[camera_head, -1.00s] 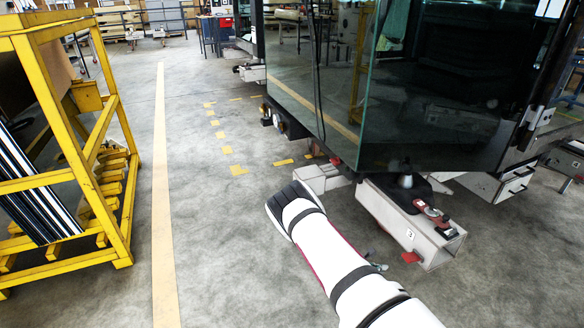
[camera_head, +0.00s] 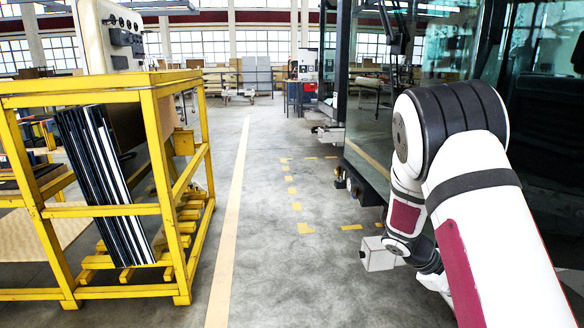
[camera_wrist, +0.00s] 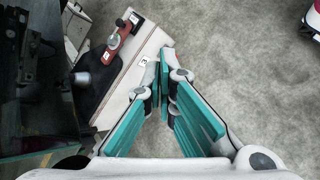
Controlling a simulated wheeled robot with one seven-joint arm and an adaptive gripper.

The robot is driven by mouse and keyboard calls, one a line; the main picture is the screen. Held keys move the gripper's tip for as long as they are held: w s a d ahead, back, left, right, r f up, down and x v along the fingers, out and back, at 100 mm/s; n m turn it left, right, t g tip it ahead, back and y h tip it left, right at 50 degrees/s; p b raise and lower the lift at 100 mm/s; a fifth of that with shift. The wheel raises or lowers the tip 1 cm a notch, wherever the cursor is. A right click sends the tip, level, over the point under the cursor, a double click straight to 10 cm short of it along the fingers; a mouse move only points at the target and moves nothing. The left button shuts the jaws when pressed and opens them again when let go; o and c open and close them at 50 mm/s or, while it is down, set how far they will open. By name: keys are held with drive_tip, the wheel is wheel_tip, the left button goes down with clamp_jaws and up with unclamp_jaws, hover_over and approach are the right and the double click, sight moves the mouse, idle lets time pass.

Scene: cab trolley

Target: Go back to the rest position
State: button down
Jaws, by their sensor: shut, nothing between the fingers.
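My gripper (camera_wrist: 164,88) shows in the wrist view with its teal-padded fingers meeting at the tips, empty. It points down over the grey floor, beside a white trolley beam (camera_wrist: 128,75) that carries a red clamp (camera_wrist: 118,38). I cannot tell the exact gap between fingertips and beam. In the head view my arm is folded up at the right, in front of the glass cab (camera_head: 362,120).
A yellow rack (camera_head: 100,211) holding dark panels (camera_head: 105,185) stands at the left. The floor (camera_head: 270,250) between rack and cab is clear, with a pale yellow line (camera_head: 232,215) and dashed markings. A white trolley end (camera_head: 378,254) juts out below the cab.

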drive_tip(key=s+a+r+m+y, duration=0.2)
drive_tip(key=s+a+r+m, duration=0.1)
drive_tip(key=s+a+r, duration=0.45)
drive_tip(key=s+a+r+m+y, duration=0.3)
drive_tip(key=s+a+r, duration=0.1)
drive_tip(key=s+r, duration=0.5)
drive_tip(key=s+a+r+m+t+y, duration=0.1)
drive_tip(key=s+a+r+y, duration=0.1)
drive_tip(key=s+a, duration=0.55)
drive_tip(key=s+a+r+t+y, duration=0.2)
drive_tip(key=s+a, duration=0.3)
drive_tip(key=s, duration=0.5)
wheel_tip(320, 180, up, 24)
drive_tip(key=t+p, duration=0.3)
drive_tip(key=p, duration=1.9)
drive_tip(key=shift+r+p, duration=0.15)
drive_tip(key=shift+p, duration=0.2)
drive_tip(key=shift+a, duration=0.1)
